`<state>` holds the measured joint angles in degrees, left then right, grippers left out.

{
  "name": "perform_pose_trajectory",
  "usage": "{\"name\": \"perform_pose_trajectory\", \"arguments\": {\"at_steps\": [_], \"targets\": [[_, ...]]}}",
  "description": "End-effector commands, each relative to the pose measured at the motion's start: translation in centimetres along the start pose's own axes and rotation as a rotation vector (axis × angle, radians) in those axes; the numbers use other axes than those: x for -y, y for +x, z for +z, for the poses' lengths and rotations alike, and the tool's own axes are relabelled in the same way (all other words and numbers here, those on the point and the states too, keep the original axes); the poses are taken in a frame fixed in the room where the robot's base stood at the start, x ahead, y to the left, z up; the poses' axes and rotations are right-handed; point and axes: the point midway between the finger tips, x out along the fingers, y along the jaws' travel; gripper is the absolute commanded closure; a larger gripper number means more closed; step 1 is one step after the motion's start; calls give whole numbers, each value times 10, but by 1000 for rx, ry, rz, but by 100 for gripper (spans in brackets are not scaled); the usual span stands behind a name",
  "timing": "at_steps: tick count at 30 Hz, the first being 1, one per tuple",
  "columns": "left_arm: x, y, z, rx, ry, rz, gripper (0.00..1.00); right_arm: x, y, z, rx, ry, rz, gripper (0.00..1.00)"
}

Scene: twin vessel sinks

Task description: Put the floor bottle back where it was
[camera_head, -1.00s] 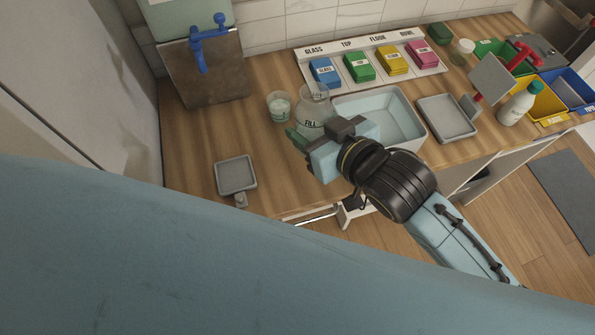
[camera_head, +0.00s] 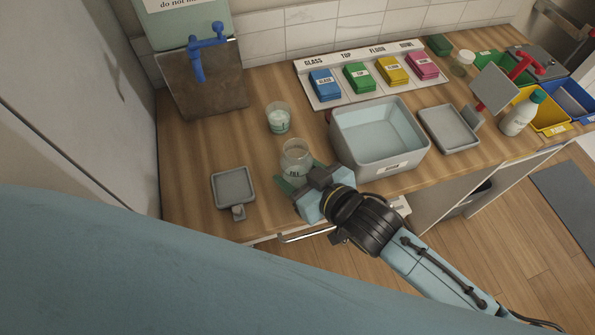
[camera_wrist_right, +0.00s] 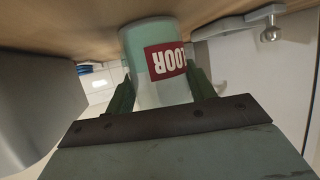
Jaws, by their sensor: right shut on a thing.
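The floor bottle is a clear, open-topped jar (camera_head: 296,155) near the counter's front edge in the head view, with a "FILL" marking. In the right wrist view its red label (camera_wrist_right: 166,60) reads "LOOR" upside down, and pale green liquid shows. My right gripper (camera_head: 303,182) is shut on it, with green fingers on both sides. The jar looks upright, at or just above the wood; I cannot tell whether it touches. My left gripper is not in view.
A small beaker (camera_head: 278,117) stands behind the jar. A grey tray (camera_head: 233,187) lies to the left, and a grey basin (camera_head: 425,157) is close on the right. A labelled rack (camera_head: 320,103) of coloured blocks is behind. A white bottle (camera_head: 517,117) stands far right. Wood left of the beaker is clear.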

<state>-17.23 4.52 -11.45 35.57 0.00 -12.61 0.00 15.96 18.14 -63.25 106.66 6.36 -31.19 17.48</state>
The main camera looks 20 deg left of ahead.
Motion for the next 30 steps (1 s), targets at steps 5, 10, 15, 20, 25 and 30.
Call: {"name": "perform_pose_trajectory", "arguments": {"at_steps": [5,10,15,20,25,30], "targets": [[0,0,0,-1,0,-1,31,0,0,-3,-6,0,-1,83],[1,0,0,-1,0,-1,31,0,1,1,-2,0,0,43],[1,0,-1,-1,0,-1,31,0,1,1,-2,0,0,24],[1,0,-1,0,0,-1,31,0,1,1,-2,0,0,24],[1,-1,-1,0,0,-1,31,0,-2,-2,-3,-1,0,24],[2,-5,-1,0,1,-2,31,0,-26,-2,-2,0,-1,24]]}}
